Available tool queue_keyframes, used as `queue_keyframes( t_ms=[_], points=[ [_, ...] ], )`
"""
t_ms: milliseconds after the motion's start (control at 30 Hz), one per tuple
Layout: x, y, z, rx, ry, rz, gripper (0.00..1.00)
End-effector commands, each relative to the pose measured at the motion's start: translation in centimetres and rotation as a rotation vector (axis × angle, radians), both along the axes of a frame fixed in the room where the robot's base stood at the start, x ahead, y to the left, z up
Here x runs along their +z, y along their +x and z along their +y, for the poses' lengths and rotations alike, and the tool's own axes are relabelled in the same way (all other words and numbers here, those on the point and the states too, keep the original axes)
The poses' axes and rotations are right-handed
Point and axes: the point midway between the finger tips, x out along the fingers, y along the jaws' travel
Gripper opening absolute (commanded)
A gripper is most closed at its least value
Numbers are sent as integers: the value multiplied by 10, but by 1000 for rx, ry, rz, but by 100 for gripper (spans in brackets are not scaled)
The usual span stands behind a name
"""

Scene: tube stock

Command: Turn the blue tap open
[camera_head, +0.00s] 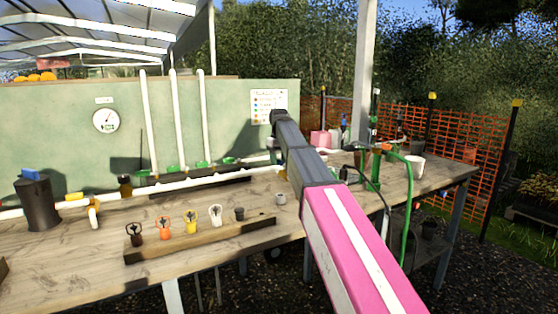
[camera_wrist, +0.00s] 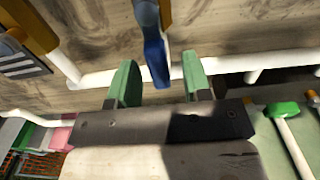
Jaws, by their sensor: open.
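The blue tap's lever (camera_wrist: 154,58) shows in the wrist view, hanging from a brass-coloured body at the top edge, close to a white pipe (camera_wrist: 100,78). My gripper (camera_wrist: 160,65) is open, with one green fingertip on each side of the lever in the picture. I see gaps between the lever and both fingers; how deep the lever sits between them I cannot tell. In the head view my pink and grey arm reaches over the bench, and it seems to hide the gripper and this tap.
The wooden bench (camera_head: 70,272) carries a rack (camera_head: 195,240) of coloured fittings at the front. A dark canister (camera_head: 38,205) with a blue top stands at left. A green-handled valve (camera_wrist: 283,110) is at right in the wrist view. A green hose (camera_head: 407,215) hangs at right.

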Motion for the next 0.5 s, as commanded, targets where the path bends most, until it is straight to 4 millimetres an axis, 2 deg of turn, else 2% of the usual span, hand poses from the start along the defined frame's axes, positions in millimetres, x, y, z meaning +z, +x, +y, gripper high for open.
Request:
queue_keyframes(
  t_ms=[167,500],
  points=[
    [10,1,0,-1,0,-1,45],
    [60,1,0,0,1,-2,45]
  ],
)
